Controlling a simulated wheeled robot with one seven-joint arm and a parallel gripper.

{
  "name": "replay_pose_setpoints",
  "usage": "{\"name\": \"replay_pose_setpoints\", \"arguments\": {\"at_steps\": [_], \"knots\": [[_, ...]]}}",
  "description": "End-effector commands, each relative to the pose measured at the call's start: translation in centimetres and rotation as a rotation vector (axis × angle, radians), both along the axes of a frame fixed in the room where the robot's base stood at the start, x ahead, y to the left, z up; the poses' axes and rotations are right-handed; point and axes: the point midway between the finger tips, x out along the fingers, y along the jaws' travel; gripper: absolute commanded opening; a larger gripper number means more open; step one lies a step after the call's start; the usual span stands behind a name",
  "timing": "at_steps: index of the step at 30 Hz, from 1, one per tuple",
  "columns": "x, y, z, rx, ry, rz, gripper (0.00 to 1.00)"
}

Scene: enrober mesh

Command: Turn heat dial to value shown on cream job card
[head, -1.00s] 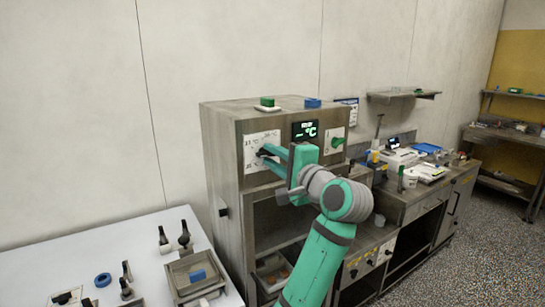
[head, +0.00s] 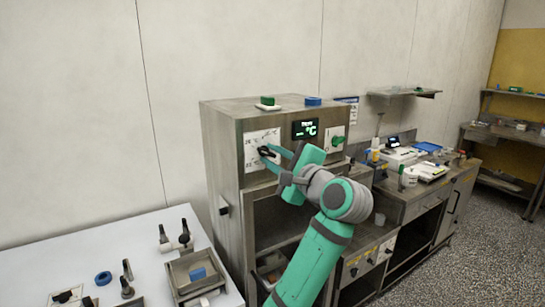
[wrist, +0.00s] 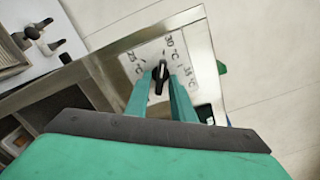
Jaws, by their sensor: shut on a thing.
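The heat dial is a black knob (head: 265,151) on a white scale plate (head: 255,138) at the left of the steel machine's front. In the wrist view the knob (wrist: 160,77) stands nearly upright, its upper end towards a mark that looks like 30 °C. Labels that look like 25 °C and 35 °C sit left and right of it. My gripper (wrist: 161,84) has a teal finger on each side of the knob and is shut on it. I cannot pick out the cream job card with certainty.
A dark display (head: 305,129) with green °C text sits right of the dial, beside a panel with a green knob (head: 338,141). A green block (head: 267,101) and a blue block (head: 313,101) lie on the machine. A white table (head: 60,250) with a tray stands at left.

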Motion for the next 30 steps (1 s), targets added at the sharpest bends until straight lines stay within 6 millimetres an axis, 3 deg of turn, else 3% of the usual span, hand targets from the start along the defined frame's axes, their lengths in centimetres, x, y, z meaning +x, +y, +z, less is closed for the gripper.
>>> {"name": "replay_pose_setpoints", "arguments": {"at_steps": [7,8,9,20,30], "knots": [[0.0,0.0,-0.1,-0.001,0.002,-0.001,0.0],[0.0,0.0,-0.1,-0.002,0.003,0.0,0.27],[0.0,0.0,-0.1,-0.001,0.002,-0.001,0.28],[-0.4,-0.3,0.0,-0.001,0.0,-0.001,0.28],[-5.2,-3.2,-0.1,-0.002,0.0,-0.003,0.28]]}}
